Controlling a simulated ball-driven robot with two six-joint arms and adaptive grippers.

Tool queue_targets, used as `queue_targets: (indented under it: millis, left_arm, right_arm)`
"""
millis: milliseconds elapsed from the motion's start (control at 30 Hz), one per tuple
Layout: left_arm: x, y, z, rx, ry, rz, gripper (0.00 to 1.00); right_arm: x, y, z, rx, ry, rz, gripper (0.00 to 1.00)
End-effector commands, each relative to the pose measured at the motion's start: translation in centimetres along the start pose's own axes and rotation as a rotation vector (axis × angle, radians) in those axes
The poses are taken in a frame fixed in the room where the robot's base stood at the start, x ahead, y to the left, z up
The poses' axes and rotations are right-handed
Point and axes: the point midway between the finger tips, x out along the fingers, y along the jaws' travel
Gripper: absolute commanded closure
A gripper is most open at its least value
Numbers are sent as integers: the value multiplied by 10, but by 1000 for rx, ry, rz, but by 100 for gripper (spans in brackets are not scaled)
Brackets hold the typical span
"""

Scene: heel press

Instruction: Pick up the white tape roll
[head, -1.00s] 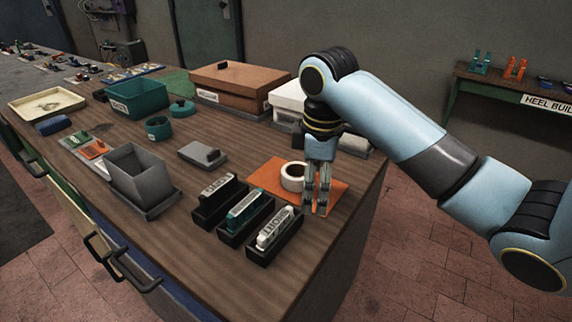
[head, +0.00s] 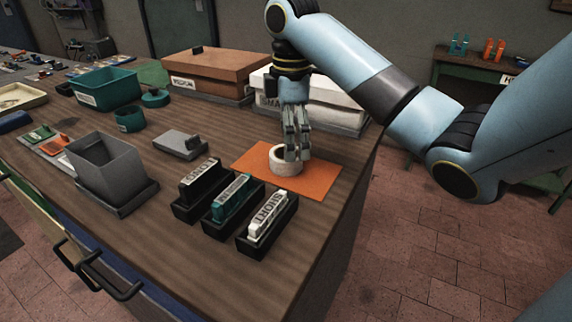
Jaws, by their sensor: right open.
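The white tape roll (head: 283,161) lies flat on an orange mat (head: 318,182) near the right side of the wooden table. My right gripper (head: 297,155) points down at the roll's right side, with its fingers overlapping the rim in the head view. It is open. I cannot tell whether a finger is inside the roll's hole or touches it. My left gripper is not in view.
Three black holders, one labelled SHORT (head: 262,235), stand in front of the mat. A white box (head: 322,97) and a brown box (head: 210,70) stand behind. A grey bin (head: 105,168) and a grey lidded plate (head: 180,143) are to the left.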

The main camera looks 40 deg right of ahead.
Motion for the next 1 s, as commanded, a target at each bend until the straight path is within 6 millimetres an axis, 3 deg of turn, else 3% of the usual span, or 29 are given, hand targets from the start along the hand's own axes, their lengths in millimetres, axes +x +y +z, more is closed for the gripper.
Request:
queue_targets:
  millis: [100,300,533,1000]
  left_arm:
    - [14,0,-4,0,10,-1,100]
    - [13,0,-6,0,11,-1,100]
    - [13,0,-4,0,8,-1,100]
    - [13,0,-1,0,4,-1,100]
  right_arm:
    - [18,-1,1,1,-1,-3,8]
    - [44,0,1,2,0,-1,8]
    - [46,0,2,1,-1,1,9]
    - [46,0,1,1,0,1,68]
